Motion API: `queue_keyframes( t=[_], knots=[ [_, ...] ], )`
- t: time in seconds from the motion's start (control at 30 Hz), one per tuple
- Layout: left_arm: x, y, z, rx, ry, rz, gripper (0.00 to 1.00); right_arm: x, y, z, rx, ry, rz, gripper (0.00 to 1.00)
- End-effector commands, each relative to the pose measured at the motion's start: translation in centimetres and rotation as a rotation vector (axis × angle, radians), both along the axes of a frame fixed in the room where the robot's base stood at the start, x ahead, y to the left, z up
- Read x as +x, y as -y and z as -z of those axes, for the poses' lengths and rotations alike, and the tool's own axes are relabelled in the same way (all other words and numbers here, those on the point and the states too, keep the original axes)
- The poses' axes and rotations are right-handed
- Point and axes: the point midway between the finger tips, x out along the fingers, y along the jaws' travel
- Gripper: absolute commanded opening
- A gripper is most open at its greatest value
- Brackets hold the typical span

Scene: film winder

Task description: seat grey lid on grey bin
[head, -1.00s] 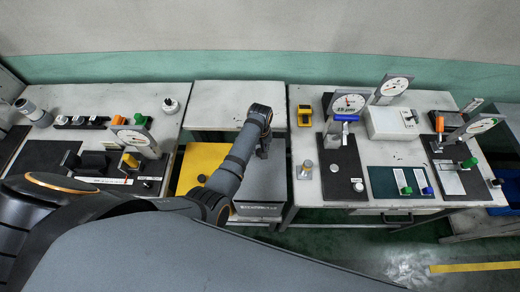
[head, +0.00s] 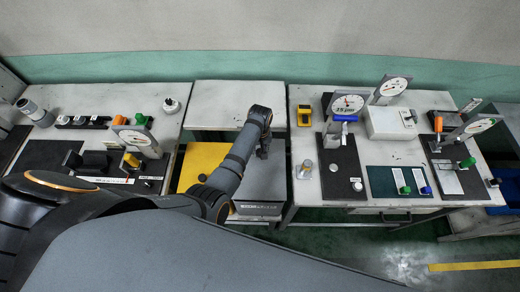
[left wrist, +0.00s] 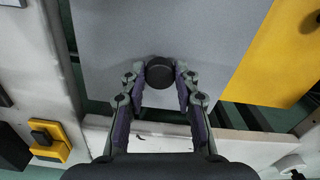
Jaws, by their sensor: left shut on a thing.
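The grey lid (head: 266,183) is a flat square panel with a black knob (left wrist: 159,72), seen close in the left wrist view. My left gripper (head: 263,152) is over the lid in the head view. In the left wrist view its two fingers are shut on the knob from both sides. The grey bin (head: 258,210) shows only as a labelled front face below the lid's near edge. My forearm hides part of the lid and bin. I cannot tell whether the lid touches the rim. My right gripper is not in view.
A yellow lid or bin (head: 203,162) stands directly left of the grey one. A bench with gauges and fixtures (head: 310,215) is close on the right, with a yellow block (head: 305,115) on it. Another bench with tools (head: 90,95) is on the left.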

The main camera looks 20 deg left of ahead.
Motion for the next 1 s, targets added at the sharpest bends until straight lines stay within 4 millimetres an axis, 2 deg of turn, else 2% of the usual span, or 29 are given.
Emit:
queue_keyframes(
  t=[0.27, 1.0],
  knots=[
    [0.0, 0.0, 0.3, 0.000, 0.000, 0.000, 0.00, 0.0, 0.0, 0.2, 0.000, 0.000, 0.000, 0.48],
    [0.0, 0.0, 2.9, 0.000, 0.001, 0.000, 0.00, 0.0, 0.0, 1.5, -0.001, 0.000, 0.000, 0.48]
  ],
)
